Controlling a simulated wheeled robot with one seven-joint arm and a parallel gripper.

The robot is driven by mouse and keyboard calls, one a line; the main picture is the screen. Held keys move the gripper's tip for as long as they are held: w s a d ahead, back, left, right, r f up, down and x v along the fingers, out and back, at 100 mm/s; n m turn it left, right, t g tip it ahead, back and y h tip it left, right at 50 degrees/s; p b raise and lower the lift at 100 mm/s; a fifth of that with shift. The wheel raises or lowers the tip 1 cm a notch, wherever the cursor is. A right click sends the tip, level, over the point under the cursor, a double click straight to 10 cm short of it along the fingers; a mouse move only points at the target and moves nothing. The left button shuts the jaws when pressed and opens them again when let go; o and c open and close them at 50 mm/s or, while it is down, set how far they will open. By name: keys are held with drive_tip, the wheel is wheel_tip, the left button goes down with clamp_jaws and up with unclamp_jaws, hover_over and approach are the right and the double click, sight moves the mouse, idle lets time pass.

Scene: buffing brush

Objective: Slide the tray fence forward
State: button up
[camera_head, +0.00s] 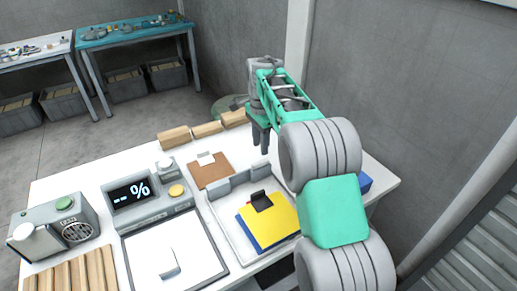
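The tray (226,229) is a shallow white tray on the table. A yellow sheet (276,228) lies in it over a blue one, with a black clip-like piece (261,202) on top. The grey fence (240,181), with raised end blocks, stands along the tray's far side. My gripper (262,143) points down above the table, beyond the fence and slightly right of it in the picture. It looks apart from the fence. Its fingers are small, dark and partly overlapping, so their opening is unclear. My arm hides the tray's right side.
A brown board (209,172) with a white piece lies left of the fence. Wooden blocks (207,129) line the table's back edge. A grey display unit (148,195), a white pad (190,247) and a fan box (60,221) fill the left. A blue object (365,182) sits right, behind my arm.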

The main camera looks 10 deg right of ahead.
sight(260, 161)
wheel_tip(260, 161, down, 7)
drive_tip(key=shift+s+r, duration=0.1)
clamp_jaws()
idle(0.4)
idle(1.1)
